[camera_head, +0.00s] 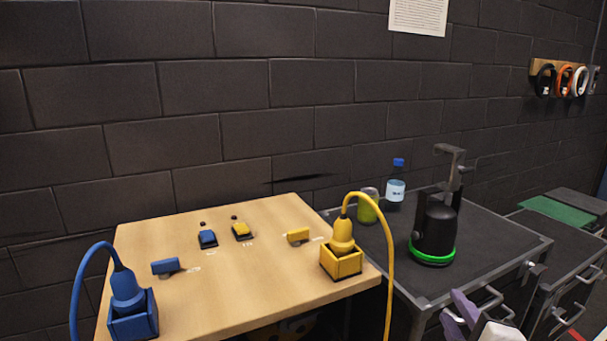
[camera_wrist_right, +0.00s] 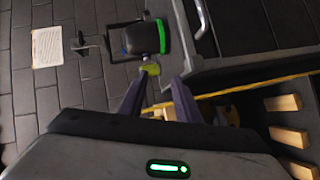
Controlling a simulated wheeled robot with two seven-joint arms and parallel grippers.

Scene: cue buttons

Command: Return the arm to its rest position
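My right gripper (camera_head: 459,312) shows at the bottom right of the head view, in front of the dark cabinet and right of the wooden table. In the right wrist view its two purple fingers (camera_wrist_right: 160,82) stand apart with nothing held between them. The wooden table (camera_head: 235,285) carries a blue button (camera_head: 207,238) and a yellow button (camera_head: 241,229), a small blue block (camera_head: 166,267) and a small yellow block (camera_head: 298,235). A blue box (camera_head: 134,320) and a yellow box (camera_head: 342,264) each hold a corded plug of their own colour. My left gripper is out of view.
The dark cabinet (camera_head: 470,268) bears a black device with a green ring (camera_head: 434,232), a bottle (camera_head: 396,186) and a green-yellow cup (camera_head: 367,207). The yellow cord (camera_head: 389,270) hangs between table and cabinet. A brick wall stands behind.

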